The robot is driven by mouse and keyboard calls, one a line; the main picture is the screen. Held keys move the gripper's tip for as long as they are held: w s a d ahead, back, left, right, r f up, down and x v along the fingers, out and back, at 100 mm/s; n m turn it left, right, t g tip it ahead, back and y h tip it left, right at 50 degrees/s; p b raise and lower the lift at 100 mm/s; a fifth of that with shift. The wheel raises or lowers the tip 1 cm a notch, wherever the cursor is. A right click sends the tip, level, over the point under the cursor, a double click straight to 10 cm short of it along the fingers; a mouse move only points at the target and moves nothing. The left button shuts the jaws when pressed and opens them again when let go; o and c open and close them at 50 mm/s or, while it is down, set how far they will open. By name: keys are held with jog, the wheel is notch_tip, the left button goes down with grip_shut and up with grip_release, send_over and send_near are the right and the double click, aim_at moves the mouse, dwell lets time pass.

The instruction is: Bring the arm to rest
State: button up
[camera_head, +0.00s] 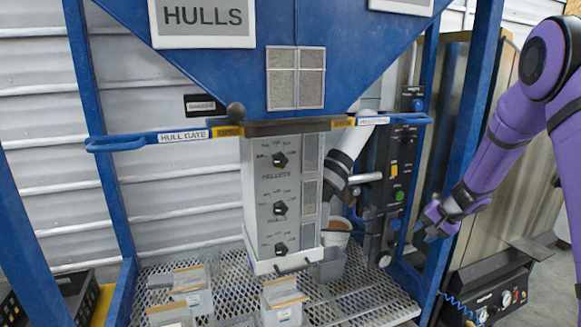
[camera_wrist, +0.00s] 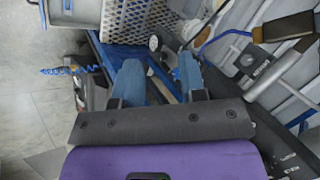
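My purple arm comes in from the right side of the head view. My gripper (camera_head: 437,221) hangs to the right of the blue hopper frame, near its right upright, and touches nothing that I can make out. In the wrist view my gripper (camera_wrist: 159,70) shows two bluish fingers spread apart with nothing held between them. The blue hopper (camera_head: 235,75) with its HULLS sign stands to the left. The grey control box with black knobs (camera_head: 282,200) hangs under it.
The hull gate bar (camera_head: 182,137) sticks out with blue loop handles. Several small bins (camera_head: 190,285) stand on the mesh shelf (camera_head: 365,300). A black panel with coloured buttons (camera_head: 392,190) is close left of my gripper. A gauge unit (camera_head: 495,295) with a blue coiled hose sits below.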

jog(key=s+a+r+n, duration=0.2)
jog(key=s+a+r, duration=0.3)
jog(key=s+r, duration=0.5)
jog(key=s+a+r+n, duration=0.35)
jog(key=s+r, duration=0.35)
jog(key=r, duration=0.5)
jog(key=s+r+n+h, duration=0.1)
jog(key=s+r+h, duration=0.1)
jog(key=s, duration=1)
jog(key=s+r+h, duration=0.2)
jog(key=s+r, duration=0.1)
jog(key=s, duration=0.9)
jog(key=shift+a+n, duration=0.35)
jog(key=shift+w+r, duration=0.1)
